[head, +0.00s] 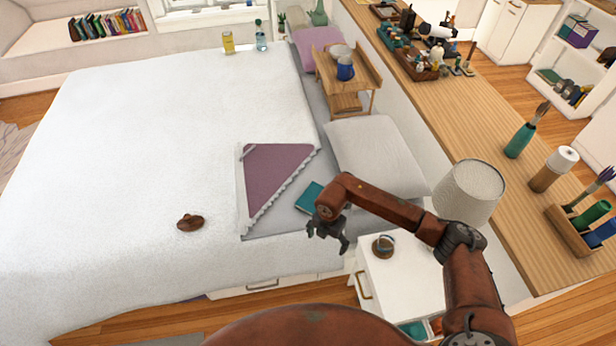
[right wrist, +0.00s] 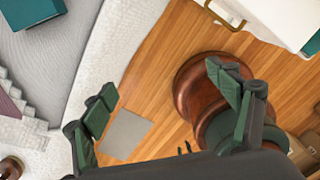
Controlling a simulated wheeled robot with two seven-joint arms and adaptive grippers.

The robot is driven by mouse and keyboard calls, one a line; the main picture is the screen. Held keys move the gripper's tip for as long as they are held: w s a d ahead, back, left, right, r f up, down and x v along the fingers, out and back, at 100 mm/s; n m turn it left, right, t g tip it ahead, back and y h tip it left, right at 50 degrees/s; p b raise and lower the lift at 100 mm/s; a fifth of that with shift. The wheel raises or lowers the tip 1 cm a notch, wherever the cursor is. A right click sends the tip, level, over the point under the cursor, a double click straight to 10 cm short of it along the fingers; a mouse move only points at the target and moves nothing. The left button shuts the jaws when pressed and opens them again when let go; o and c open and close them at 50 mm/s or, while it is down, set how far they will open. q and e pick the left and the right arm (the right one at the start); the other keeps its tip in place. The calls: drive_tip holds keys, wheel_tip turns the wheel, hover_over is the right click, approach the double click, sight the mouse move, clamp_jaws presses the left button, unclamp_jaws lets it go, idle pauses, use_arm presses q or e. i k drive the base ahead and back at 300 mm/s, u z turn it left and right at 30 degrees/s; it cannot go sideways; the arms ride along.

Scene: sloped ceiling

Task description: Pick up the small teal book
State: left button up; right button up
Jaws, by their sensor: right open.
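The small teal book (head: 309,196) lies on the grey sheet of the bed, beside the folded-back purple flap and below the grey pillow. My right arm partly covers its right side in the head view. In the right wrist view the teal book (right wrist: 30,12) shows at the upper left corner, cut off by the frame edge. My right gripper (head: 328,244) is open and empty, near the bed's edge, below and right of the book. Its fingers (right wrist: 172,108) are spread apart in the right wrist view, with floor between them. My left gripper is not in view.
A white nightstand (head: 398,285) holds a small round brown object (head: 383,246), right of my right gripper. A lamp (head: 468,190) stands behind my right arm. A brown object (head: 190,222) lies on the white cover.

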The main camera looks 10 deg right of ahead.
sight(305, 204)
drive_tip(key=i, duration=0.85)
